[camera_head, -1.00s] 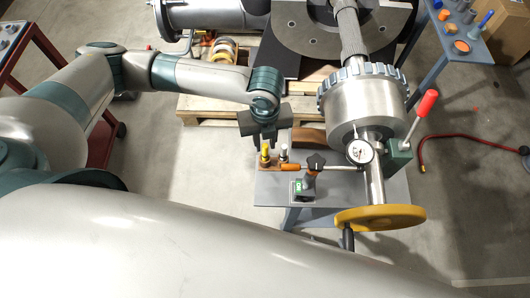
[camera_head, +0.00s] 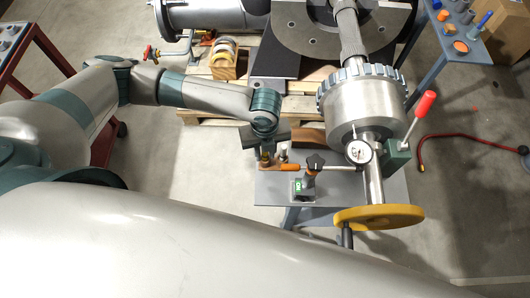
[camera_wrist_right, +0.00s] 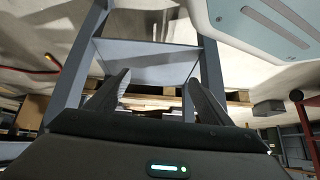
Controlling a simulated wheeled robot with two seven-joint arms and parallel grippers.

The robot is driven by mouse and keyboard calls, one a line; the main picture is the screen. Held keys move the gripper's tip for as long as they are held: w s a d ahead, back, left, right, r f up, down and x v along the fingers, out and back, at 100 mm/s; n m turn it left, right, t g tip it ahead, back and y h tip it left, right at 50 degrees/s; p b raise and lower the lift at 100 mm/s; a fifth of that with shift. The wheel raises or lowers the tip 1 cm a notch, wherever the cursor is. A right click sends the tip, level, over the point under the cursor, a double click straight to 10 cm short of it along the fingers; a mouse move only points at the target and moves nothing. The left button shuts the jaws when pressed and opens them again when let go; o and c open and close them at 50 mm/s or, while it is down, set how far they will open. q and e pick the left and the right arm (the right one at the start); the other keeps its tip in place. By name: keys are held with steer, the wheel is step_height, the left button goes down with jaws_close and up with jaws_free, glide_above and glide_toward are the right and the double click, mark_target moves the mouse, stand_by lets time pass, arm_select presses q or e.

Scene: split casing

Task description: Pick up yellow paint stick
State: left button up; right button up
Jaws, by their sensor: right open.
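The yellow paint stick (camera_head: 265,157) stands upright in a small holder on the grey work table (camera_head: 270,190), in the head view. Only a little of it shows below my left gripper. My left gripper (camera_head: 266,152) points down right over the stick, with its dark fingers at the stick's upper part. I cannot tell whether the fingers are closed on it. My right gripper (camera_wrist_right: 160,95) is open and empty in the right wrist view, its two dark fingers wide apart; it faces a grey table frame.
Close to the stick are a silver-topped item (camera_head: 284,156), an orange-handled tool (camera_head: 289,167) and a black star knob (camera_head: 315,162). A large metal chuck (camera_head: 362,100), a dial gauge (camera_head: 358,152) and a yellow handwheel (camera_head: 378,218) stand to the right.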

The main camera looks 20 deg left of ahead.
arm_select(q)
steer(key=shift+c, duration=0.9)
jaws_close()
arm_select(e)
steer(key=shift+d, duration=0.5)
steer(key=shift+a, duration=0.1)
arm_select(q)
steer(key=shift+r, duration=0.8)
step_height(320, 180, up, 3)
steer(key=shift+f+b, duration=0.2)
steer(key=shift+b, duration=0.1)
steer(key=w+d+r+b, duration=0.2)
steer(key=w+d+r, duration=0.3)
steer(key=w, duration=0.5)
steer(key=shift+d+r, duration=0.4)
steer(key=shift+r, duration=0.55)
arm_select(e)
steer(key=s+d+f+g, duration=0.1)
steer(key=d+f+g, duration=0.1)
steer(key=shift+s+f+h, duration=0.4)
